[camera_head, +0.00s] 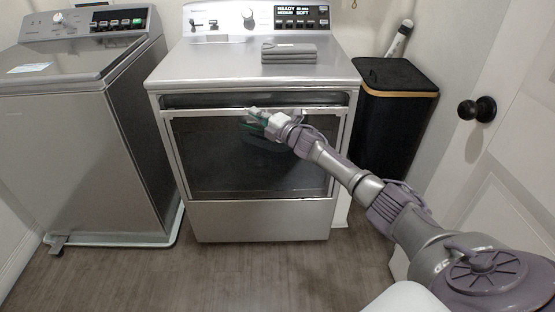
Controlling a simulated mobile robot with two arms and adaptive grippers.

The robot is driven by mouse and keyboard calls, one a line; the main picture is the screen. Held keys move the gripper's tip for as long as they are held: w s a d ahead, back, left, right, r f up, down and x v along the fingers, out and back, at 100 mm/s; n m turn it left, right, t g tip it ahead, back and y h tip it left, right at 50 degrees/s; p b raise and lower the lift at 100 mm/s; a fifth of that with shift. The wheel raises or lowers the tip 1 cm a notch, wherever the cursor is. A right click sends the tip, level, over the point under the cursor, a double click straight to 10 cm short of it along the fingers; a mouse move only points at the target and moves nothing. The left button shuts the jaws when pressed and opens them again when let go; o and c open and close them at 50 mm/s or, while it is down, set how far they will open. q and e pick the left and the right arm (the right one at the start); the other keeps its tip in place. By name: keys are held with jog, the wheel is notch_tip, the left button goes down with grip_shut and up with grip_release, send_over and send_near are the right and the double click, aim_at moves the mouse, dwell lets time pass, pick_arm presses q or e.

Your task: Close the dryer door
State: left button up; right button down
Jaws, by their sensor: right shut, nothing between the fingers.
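The silver dryer (255,68) stands in the middle of the camera_head view. Its door (220,165) has a silver frame and a dark glass panel. The door's top edge stands a little out from the body, with a dark gap (200,100) above it, so it looks slightly ajar. My right gripper (252,120) is in front of the upper middle of the glass, just below the door's top edge. It is shut and empty. Whether it touches the door I cannot tell. My right arm hides part of the door's right side. My left gripper is not in view.
A topload washer (75,115) stands to the left. Folded grey cloth (289,53) lies on the dryer top. A black hamper (393,120) stands to the right, near a white room door with a black knob (478,109). The floor (200,275) in front is clear.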

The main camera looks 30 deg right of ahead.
jog(key=v, duration=1.2)
